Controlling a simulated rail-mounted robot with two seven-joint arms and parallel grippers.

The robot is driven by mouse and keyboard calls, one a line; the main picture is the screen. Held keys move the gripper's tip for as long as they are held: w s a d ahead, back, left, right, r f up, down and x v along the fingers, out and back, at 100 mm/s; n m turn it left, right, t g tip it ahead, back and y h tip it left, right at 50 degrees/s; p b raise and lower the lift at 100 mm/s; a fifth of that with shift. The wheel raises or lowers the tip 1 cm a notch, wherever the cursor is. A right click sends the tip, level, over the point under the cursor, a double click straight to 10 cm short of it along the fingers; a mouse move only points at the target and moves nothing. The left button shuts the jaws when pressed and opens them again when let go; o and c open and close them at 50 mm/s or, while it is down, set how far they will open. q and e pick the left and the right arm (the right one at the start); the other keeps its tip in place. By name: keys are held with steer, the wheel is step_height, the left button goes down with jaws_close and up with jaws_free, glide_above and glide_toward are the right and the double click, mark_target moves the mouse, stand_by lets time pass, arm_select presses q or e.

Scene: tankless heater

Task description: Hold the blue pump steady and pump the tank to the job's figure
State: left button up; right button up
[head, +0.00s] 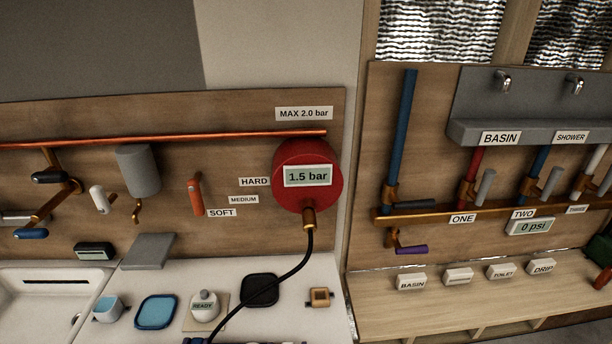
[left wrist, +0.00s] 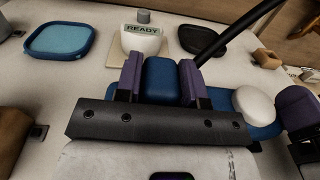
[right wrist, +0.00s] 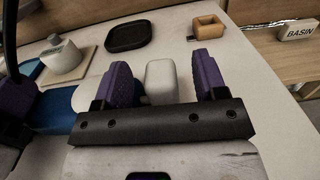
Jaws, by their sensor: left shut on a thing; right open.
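The red tank (head: 295,200) hangs on the left board; its display (head: 308,176) reads 1.5 bar. A black hose (head: 300,262) runs from its brass fitting down to the counter's front. The blue pump (left wrist: 160,78) is in the left wrist view, with its blue base reaching right towards a white rounded handle (left wrist: 255,106). My left gripper (left wrist: 160,75) is shut on the pump's blue upright part. In the right wrist view my right gripper (right wrist: 160,78) is open, with the white handle (right wrist: 161,82) between its fingers and gaps showing on both sides. The blue base (right wrist: 55,108) shows at left.
A sign (head: 304,114) above the tank reads MAX 2.0 bar. HARD, MEDIUM and SOFT labels sit left of it. A white device (head: 204,306) reading READY, a blue tray (head: 156,311), a black tray (head: 259,289) and a brass block (head: 320,297) stand on the counter near the pump.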

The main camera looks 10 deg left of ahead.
steer(key=s+d, duration=0.2)
steer(key=s, duration=0.8)
steer(key=shift+s, duration=0.35)
stand_by(0.8)
arm_select(q)
steer(key=o, duration=1.2)
steer(key=shift+s, duration=0.15)
steer(key=s, duration=0.4)
steer(key=s+d, duration=0.1)
steer(key=s, duration=0.2)
steer(key=s+d, duration=0.1)
steer(key=s, duration=0.3)
steer(key=shift+s+d, duration=0.1)
steer(key=shift+s, duration=0.25)
arm_select(e)
steer(key=shift+d, duration=0.1)
